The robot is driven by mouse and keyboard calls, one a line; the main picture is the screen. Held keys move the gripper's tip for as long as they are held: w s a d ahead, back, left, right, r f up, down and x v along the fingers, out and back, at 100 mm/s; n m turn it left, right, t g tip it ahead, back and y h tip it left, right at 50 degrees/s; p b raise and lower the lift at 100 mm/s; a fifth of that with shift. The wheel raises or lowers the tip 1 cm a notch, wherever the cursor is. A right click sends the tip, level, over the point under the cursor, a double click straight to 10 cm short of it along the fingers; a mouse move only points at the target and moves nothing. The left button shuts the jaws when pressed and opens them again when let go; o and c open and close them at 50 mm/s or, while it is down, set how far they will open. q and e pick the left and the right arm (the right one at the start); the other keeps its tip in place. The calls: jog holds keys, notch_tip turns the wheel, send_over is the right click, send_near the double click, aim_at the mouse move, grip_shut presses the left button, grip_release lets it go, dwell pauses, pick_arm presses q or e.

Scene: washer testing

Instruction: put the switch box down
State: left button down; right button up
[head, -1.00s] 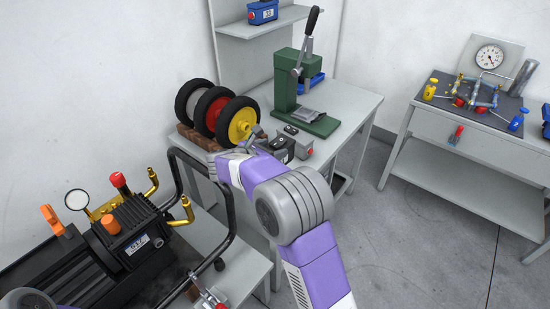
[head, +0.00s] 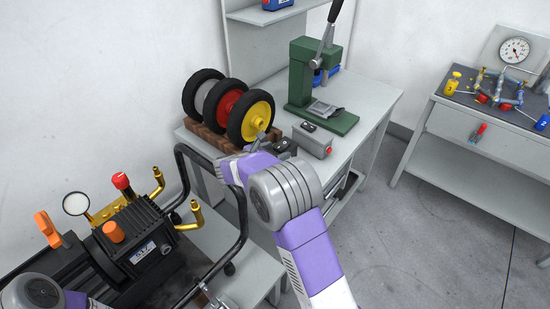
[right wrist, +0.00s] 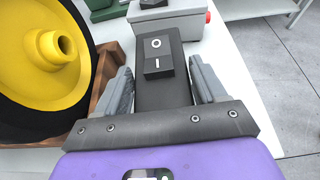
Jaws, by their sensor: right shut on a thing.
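The switch box (right wrist: 172,92) is dark, with an O/I rocker on top, and lies between the two fingers of my right gripper (right wrist: 163,86). In the head view the switch box (head: 285,147) shows only partly past my right wrist, between the yellow wheel and a grey box. My right gripper (head: 254,147) is shut on it there, over the near part of the table (head: 372,97). I cannot tell whether its underside touches the table. My left gripper is out of view; only part of its arm shows at the lower left.
The grey box (head: 316,145) with a red button stands just beyond and to the right. Three wheels stand in a wooden rack (head: 208,137) on the left. The green press (head: 301,75) is behind. A black machine (head: 130,240) with a tube frame fills the lower left.

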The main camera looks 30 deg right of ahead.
jog(key=shift+f, duration=0.8)
jog(key=shift+r, duration=0.1)
jog(key=o, duration=1.3)
jog(key=shift+f, duration=0.2)
